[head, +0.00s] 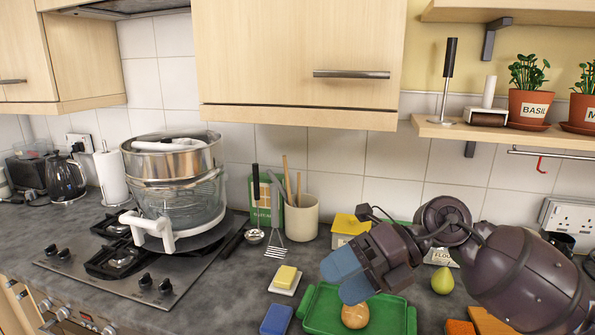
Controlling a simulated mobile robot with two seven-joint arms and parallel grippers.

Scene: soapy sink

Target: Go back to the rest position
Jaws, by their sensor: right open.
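My right gripper (340,278) reaches in from the right on its dark arm. Its two blue finger pads are apart with nothing between them. It is over the back part of a green tray (322,318) in the picture; its exact height above the tray is hard to judge. A round tan item (355,316), like a bun, lies in the tray just below the fingers in the picture. It is apart from the fingers as far as I can see. My left gripper is not in view.
A blue block (277,320) and a butter dish (285,283) sit left of the tray; a pear (442,281) is to the right. A utensil crock (302,219) and yellow box (346,226) stand behind. Stacked cookware (175,195) is on the hob. Shelf (480,133) hangs above right.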

